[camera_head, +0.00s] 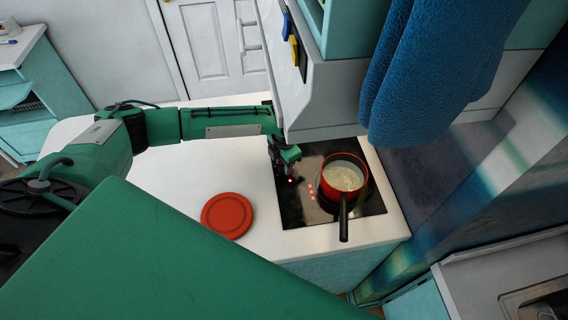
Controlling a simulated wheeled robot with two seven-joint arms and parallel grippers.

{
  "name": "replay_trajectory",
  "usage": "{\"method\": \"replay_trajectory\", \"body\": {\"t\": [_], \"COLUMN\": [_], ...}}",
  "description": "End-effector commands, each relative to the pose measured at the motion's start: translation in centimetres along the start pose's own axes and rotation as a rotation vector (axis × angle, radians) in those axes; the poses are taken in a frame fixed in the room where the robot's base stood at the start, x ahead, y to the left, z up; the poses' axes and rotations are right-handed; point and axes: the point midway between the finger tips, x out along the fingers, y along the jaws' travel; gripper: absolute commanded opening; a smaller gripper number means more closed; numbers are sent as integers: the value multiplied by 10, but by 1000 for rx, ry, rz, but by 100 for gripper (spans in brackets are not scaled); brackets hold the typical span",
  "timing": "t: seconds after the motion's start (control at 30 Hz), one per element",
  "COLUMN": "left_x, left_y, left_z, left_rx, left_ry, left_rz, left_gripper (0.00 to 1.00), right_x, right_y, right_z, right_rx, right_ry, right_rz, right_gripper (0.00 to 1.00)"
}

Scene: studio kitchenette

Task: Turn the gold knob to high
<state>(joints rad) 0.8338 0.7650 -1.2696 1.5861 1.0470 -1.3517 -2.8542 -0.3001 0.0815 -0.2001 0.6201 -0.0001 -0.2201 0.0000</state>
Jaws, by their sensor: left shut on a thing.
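My left gripper (291,173) reaches down over the left part of the black cooktop (310,217). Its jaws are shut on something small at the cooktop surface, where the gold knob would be. The knob itself is hidden by the fingers or too small to make out, so its setting cannot be read. Several small red lights glow on the cooktop to the right of and below the gripper. My right gripper is not in view.
A red pot (328,190) with pale contents stands on the cooktop, its black handle toward the front. A red round lid (227,215) lies on the white counter (180,180). A blue towel (420,75) and a grey hood (325,105) hang above the cooktop.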

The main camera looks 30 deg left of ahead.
Motion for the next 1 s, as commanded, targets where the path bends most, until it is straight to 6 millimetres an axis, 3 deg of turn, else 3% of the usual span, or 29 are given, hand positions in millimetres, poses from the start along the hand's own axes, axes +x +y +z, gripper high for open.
{"method": "replay_trajectory", "body": {"t": [0.37, 0.87, 0.9, 1.0], "left_x": [0, 0, 0, 0], "left_y": [0, 0, 0, 0], "left_z": [0, 0, 0, 0], "left_rx": [148, 167, 167, 167], "left_ry": [0, 0, 0, 0], "left_rz": [0, 1, 1, 0], "left_gripper": [11, 11, 36, 55], "right_x": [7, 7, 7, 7], "right_y": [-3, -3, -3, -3], "right_z": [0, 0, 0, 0], "right_rx": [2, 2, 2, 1], "right_ry": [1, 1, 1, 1], "right_rz": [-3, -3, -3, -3], "right_gripper": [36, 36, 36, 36]}}
